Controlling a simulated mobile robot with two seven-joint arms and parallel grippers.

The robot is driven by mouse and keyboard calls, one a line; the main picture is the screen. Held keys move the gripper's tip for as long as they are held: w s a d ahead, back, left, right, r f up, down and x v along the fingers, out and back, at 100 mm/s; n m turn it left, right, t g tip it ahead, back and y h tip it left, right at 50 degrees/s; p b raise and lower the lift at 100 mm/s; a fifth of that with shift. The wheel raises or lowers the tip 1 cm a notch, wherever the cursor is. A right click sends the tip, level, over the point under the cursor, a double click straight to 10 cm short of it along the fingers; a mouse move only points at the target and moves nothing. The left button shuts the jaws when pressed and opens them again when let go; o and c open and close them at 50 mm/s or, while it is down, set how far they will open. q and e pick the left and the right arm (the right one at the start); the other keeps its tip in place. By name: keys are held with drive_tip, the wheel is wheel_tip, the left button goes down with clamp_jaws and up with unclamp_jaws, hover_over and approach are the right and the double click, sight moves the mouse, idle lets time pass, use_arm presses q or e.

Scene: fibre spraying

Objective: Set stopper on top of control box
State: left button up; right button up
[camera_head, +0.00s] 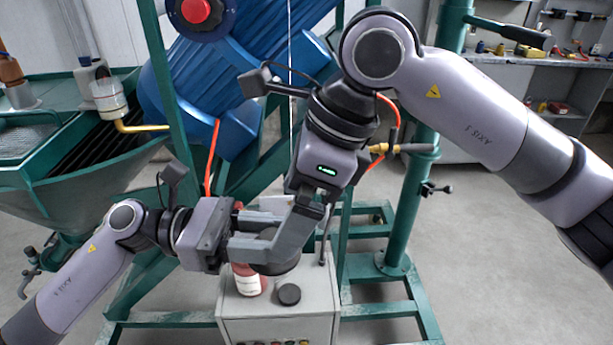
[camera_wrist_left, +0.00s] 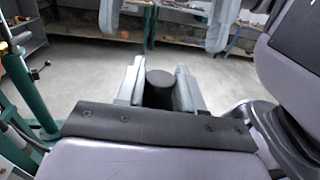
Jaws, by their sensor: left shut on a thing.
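The grey control box (camera_head: 265,325) stands low in the middle of the head view. My left gripper (camera_head: 270,247) is shut on a dark cylinder (camera_head: 275,266). The left wrist view shows the round top of this dark cylinder (camera_wrist_left: 160,77) between the two fingers. My right gripper (camera_head: 300,235) points down beside the left one. Its two fingers show spread apart and empty at the top of the left wrist view.
A red bottle with a white label (camera_head: 249,283) stands on the box beside the black piece, partly covered by my left gripper. Green frame bars (camera_head: 411,210) surround the box. A blue machine (camera_head: 205,85) stands behind. A workbench (camera_head: 520,60) is at the back right.

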sight(271, 269)
drive_tip(key=x, duration=0.7)
drive_tip(key=shift+a+f, duration=0.15)
drive_tip(key=shift+c, duration=0.3)
drive_tip(key=c, duration=0.9)
use_arm(q)
drive_tip(key=o, duration=1.1)
drive_tip(key=shift+c, duration=0.2)
use_arm(e)
drive_tip(key=shift+c, duration=0.2)
use_arm(q)
drive_tip(key=shift+a, duration=0.1)
